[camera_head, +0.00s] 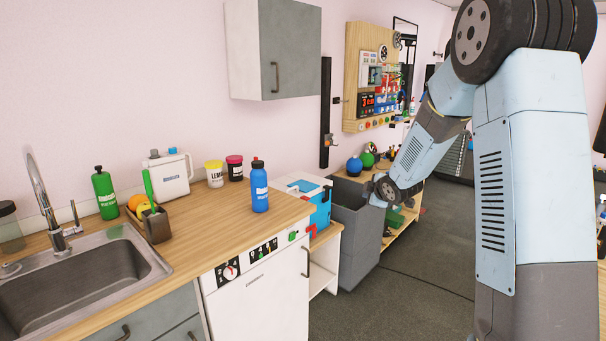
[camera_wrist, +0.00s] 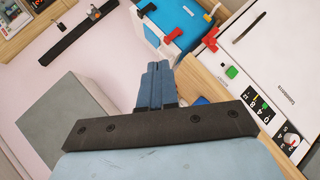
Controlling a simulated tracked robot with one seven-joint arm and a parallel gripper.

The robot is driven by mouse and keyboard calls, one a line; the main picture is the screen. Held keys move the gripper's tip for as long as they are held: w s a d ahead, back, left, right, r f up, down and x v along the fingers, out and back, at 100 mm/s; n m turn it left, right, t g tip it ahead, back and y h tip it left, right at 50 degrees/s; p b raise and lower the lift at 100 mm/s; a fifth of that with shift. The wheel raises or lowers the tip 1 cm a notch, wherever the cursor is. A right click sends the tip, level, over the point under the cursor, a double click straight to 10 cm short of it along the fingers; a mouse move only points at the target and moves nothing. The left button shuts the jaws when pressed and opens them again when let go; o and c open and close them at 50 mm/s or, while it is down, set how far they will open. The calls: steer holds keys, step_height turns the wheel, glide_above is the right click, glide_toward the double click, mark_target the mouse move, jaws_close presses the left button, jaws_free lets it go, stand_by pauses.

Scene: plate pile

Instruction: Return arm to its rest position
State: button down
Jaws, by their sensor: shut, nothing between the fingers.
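My arm (camera_head: 530,160) fills the right side of the head view, pale blue and grey. It bends down and left, with its lower end near the grey bin (camera_head: 355,240). My gripper (camera_wrist: 152,66) shows in the wrist view as two dark blue fingers held together, with nothing between them. It hangs in the air and touches nothing that I can see. In the head view the fingers are too small to make out.
The wooden counter (camera_head: 190,240) holds a blue bottle (camera_head: 259,187), a green bottle (camera_head: 104,193) and a sink (camera_head: 75,275). A grey wall cabinet (camera_head: 290,50) hangs above. A blue and white box (camera_head: 310,200) stands beside the bin. Dark floor (camera_head: 430,270) lies open in the middle.

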steer(key=s+d+r+m+g+h, duration=0.1)
steer(key=s+d+r+m+h, duration=0.15)
steer(key=s+r+m, duration=0.5)
steer(key=s+r+m+g, duration=0.1)
steer(key=s+r+m, duration=0.1)
steer(key=s, duration=1)
steer(key=s+r+m+g, duration=0.2)
steer(key=s+m, duration=0.1)
steer(key=s, duration=1)
steer(key=s+r+m+g, duration=0.2)
steer(key=s+m, duration=0.1)
steer(key=s, duration=1)
steer(key=shift+a+r, duration=0.2)
steer(key=shift+r, duration=0.05)
